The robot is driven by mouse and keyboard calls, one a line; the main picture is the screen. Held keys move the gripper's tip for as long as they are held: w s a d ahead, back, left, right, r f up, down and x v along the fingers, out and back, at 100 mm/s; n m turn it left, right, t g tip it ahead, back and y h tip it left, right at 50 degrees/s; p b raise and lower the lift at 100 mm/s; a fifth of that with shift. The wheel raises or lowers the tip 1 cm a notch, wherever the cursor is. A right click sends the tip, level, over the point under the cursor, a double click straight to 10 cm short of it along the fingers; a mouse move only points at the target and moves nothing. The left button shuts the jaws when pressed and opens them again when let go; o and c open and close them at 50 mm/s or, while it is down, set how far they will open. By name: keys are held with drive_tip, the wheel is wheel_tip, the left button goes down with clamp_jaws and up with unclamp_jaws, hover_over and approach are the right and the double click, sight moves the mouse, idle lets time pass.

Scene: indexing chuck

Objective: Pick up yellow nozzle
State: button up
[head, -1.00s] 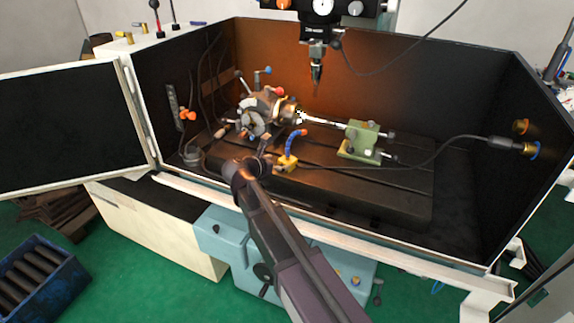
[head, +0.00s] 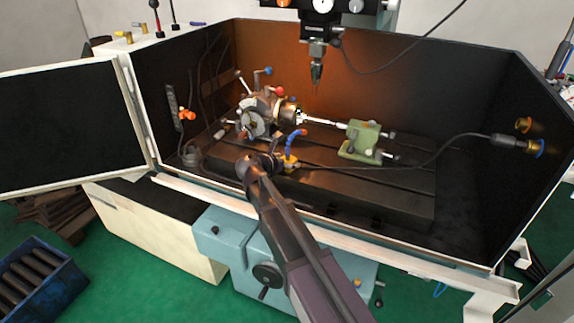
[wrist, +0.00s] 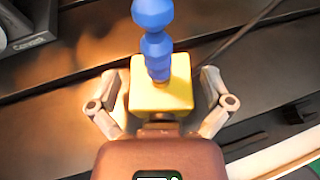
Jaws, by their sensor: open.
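The yellow nozzle has a yellow block base (wrist: 160,95) and a blue segmented hose (wrist: 154,40) rising from it. In the head view the blue hose (head: 293,141) curves up from the yellow base (head: 291,162), which is partly covered by my gripper. My gripper (wrist: 160,78) is open, with one finger on each side of the yellow block. Gaps show between the fingers and the block's sides in the wrist view. In the head view my gripper (head: 274,158) is low at the front edge of the machine bed, its fingertips hard to make out.
The dark slotted bed (head: 370,195) carries an indexing chuck (head: 262,113) behind the nozzle and a green tailstock (head: 362,138) to the right. A spindle tool (head: 317,75) hangs above. A black cable (head: 430,155) runs across the bed. The enclosure's front rim (head: 400,250) lies below my arm.

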sight(288, 156)
idle(0.4)
drive_tip(key=c, duration=1.3)
drive_tip(key=shift+o, duration=0.2)
drive_tip(key=shift+r, duration=0.15)
wheel_tip(288, 156, up, 3)
drive_tip(key=p, duration=0.3)
drive_tip(key=shift+r+p, duration=0.2)
drive_tip(key=shift+p, duration=0.15)
drive_tip(key=s+r+p, duration=0.1)
drive_tip(key=s, duration=1.5)
drive_tip(key=shift+a+r, duration=0.2)
drive_tip(key=shift+a, duration=0.25)
